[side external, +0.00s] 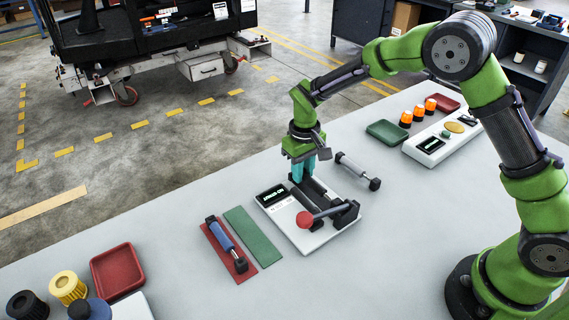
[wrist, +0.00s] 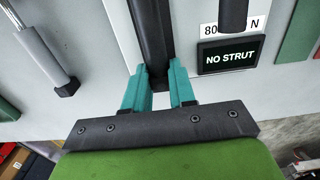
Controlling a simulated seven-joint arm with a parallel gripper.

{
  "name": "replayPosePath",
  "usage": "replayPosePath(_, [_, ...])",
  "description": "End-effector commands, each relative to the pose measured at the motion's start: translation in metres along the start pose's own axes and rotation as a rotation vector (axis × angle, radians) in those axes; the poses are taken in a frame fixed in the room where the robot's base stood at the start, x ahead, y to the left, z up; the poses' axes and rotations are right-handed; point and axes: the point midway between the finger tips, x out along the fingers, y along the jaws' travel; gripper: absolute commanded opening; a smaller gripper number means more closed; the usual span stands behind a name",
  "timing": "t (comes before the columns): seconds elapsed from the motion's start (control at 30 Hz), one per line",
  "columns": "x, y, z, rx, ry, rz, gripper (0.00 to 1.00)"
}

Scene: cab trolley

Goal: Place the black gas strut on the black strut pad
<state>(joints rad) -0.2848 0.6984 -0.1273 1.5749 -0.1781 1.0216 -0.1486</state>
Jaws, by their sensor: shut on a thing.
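My gripper (side external: 303,172) is shut on the black gas strut (wrist: 152,35), with its teal fingers on either side of one end. In the wrist view my gripper (wrist: 160,88) shows the strut running away from between the fingers. In the side view the strut (side external: 319,188) is over the white tester, partly behind my fingers; its height above it is hard to judge. No black pad shows. A bare green pad (side external: 253,236) lies left of the tester, beside a red pad (side external: 241,275) that carries a blue strut (side external: 226,244).
The white tester (side external: 309,241) has a red-knobbed lever (side external: 306,219); its display (wrist: 229,55) reads NO STRUT. A grey strut (side external: 355,169) lies right of it.

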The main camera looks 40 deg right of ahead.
Motion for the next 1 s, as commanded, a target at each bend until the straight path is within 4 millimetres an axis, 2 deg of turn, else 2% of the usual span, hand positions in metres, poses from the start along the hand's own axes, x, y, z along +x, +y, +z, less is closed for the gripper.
replayPosePath(0.43, [0.009,0.0,0.0,0.0,0.0,0.0,0.0])
replayPosePath(0.47, [0.009,0.0,0.0,0.0,0.0,0.0,0.3])
replayPosePath(0.6, [0.009,0.0,0.0,0.0,0.0,0.0,0.51])
replayPosePath(0.87, [0.008,0.0,0.0,0.0,0.0,0.0,0.51])
replayPosePath(1.0, [-0.001,0.0,0.0,0.0,0.003,-0.001,0.51])
